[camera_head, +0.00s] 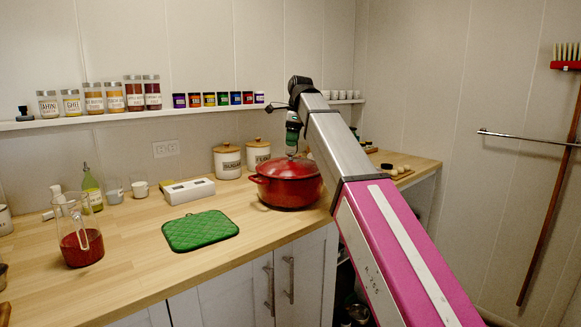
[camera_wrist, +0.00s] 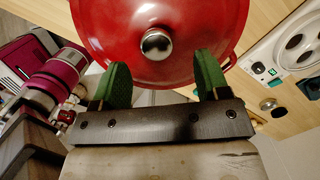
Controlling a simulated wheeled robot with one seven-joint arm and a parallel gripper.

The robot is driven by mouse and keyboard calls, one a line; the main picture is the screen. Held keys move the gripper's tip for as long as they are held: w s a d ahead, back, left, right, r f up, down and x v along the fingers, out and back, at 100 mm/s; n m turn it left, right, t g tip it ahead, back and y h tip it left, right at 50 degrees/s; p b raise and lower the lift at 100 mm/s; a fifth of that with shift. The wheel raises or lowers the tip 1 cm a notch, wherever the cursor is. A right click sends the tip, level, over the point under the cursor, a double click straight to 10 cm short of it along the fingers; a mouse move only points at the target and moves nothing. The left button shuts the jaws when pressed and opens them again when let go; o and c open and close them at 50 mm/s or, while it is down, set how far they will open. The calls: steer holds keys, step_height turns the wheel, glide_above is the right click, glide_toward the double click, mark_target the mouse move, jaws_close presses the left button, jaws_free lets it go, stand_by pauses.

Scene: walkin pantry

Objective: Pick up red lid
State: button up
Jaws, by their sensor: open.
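The red lid (camera_head: 287,167) sits on a red pot (camera_head: 284,193) on the wooden counter. In the wrist view the red lid (camera_wrist: 192,20) fills the top middle, with its round metal knob (camera_wrist: 156,44) showing just beyond and between the fingertips. My gripper (camera_head: 293,146) is above the lid in the head view. In the wrist view my gripper (camera_wrist: 158,80) has its two green fingers apart with nothing between them. The gap between the fingertips and the knob is hard to judge.
A green quilted mat (camera_head: 200,230) lies left of the pot, and a glass pitcher (camera_head: 80,235) with red liquid stands further left. Two white canisters (camera_head: 228,162) stand behind the pot. A shelf of jars (camera_head: 112,98) runs along the wall.

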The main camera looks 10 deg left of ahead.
mark_target(290, 152)
steer(key=shift+s+a+f, duration=0.1)
steer(key=shift+a+f, duration=0.1)
steer(key=shift+f, duration=1.1)
steer(key=shift+s+a+f, duration=0.1)
steer(key=shift+a+f, duration=0.1)
steer(key=shift+f, duration=1.1)
steer(key=shift+r, duration=0.1)
jaws_close()
